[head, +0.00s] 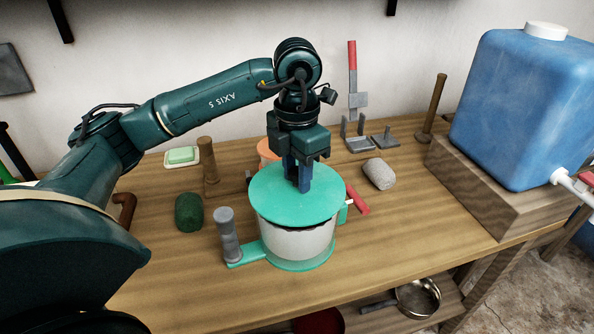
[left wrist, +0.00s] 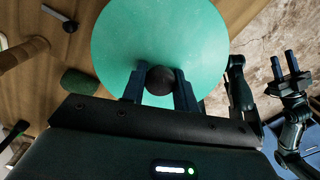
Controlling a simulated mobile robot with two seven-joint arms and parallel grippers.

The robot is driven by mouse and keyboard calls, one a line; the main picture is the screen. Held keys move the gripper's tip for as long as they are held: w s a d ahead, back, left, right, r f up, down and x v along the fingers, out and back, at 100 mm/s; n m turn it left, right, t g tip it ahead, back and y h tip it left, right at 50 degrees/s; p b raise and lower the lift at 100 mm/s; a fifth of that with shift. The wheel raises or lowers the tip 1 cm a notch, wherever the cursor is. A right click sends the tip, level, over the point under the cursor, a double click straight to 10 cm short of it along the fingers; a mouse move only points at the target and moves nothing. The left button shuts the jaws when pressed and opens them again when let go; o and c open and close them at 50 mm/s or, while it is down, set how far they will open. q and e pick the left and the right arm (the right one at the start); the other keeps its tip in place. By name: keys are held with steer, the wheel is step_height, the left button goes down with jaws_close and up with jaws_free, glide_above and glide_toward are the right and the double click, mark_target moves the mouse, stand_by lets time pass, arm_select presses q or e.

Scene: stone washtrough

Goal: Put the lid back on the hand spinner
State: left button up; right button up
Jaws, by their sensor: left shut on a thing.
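The hand spinner's pale tub (head: 297,242) stands on the wooden bench, on a teal base with a grey upright post (head: 229,235) at its left. The round teal lid (head: 272,200) is over the tub's mouth; a dark gap shows under its front right edge, and I cannot tell if it rests on the rim. My left gripper (head: 302,184) points down and is shut on the lid's dark round knob, which shows between its fingers in the left wrist view (left wrist: 158,80). My right gripper (left wrist: 284,62) shows only in the left wrist view, fingers apart and empty.
A red handle (head: 357,198) is right of the tub. A grey stone (head: 379,173), green roll (head: 189,212), wooden peg (head: 209,162) and soap dish (head: 182,157) lie around. A blue water tank (head: 520,110) is at right. Bench front right is clear.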

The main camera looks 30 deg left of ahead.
stand_by(0.9)
arm_select(q)
steer(key=o, duration=1.1)
steer(key=shift+f, duration=0.1)
steer(key=shift+c, duration=0.2)
steer(key=shift+o, duration=0.6)
steer(key=o, duration=0.4)
steer(key=shift+r+p, duration=2.5)
steer(key=shift+r, duration=1.05)
steer(key=shift+c, duration=0.6)
